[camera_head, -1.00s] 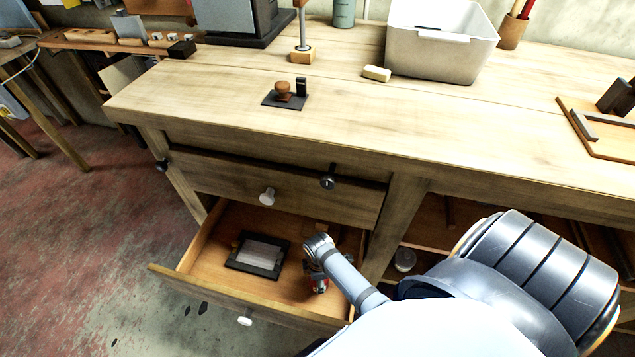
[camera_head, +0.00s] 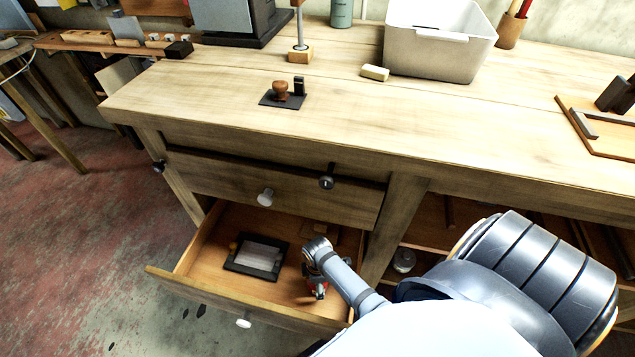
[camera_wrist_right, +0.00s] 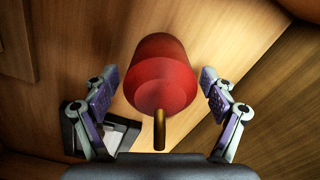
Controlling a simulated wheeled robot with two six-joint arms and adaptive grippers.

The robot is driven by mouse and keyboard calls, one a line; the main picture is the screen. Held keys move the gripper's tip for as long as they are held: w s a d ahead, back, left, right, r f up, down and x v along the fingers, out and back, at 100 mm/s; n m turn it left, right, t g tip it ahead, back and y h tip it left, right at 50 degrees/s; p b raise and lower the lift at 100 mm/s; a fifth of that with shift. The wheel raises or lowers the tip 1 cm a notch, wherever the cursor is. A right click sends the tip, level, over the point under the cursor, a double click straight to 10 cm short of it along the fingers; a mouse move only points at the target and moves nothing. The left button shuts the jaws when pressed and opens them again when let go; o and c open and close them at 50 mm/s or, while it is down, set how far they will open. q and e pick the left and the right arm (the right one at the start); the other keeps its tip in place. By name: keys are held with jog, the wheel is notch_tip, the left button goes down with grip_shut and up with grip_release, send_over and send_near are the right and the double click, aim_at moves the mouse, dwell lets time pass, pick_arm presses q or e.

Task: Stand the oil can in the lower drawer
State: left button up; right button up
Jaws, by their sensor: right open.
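The red oil can (camera_wrist_right: 160,70) with a brass spout is inside the open lower drawer (camera_head: 190,287). In the right wrist view my right gripper (camera_wrist_right: 159,88) is open, with one finger on each side of the can and a visible gap at both sides. The can's base is hidden, so I cannot tell if it touches the drawer floor. My left gripper is not in view.
A dark-framed tray-like item (camera_head: 256,257) lies in the drawer left of the can. A white bin (camera_head: 430,55) stands on the bench (camera_head: 400,115).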

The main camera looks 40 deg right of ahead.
notch_tip(320, 180, up, 12)
jog(key=p, duration=0.4)
jog(key=shift+f, duration=0.2)
jog(key=shift+r, duration=0.3)
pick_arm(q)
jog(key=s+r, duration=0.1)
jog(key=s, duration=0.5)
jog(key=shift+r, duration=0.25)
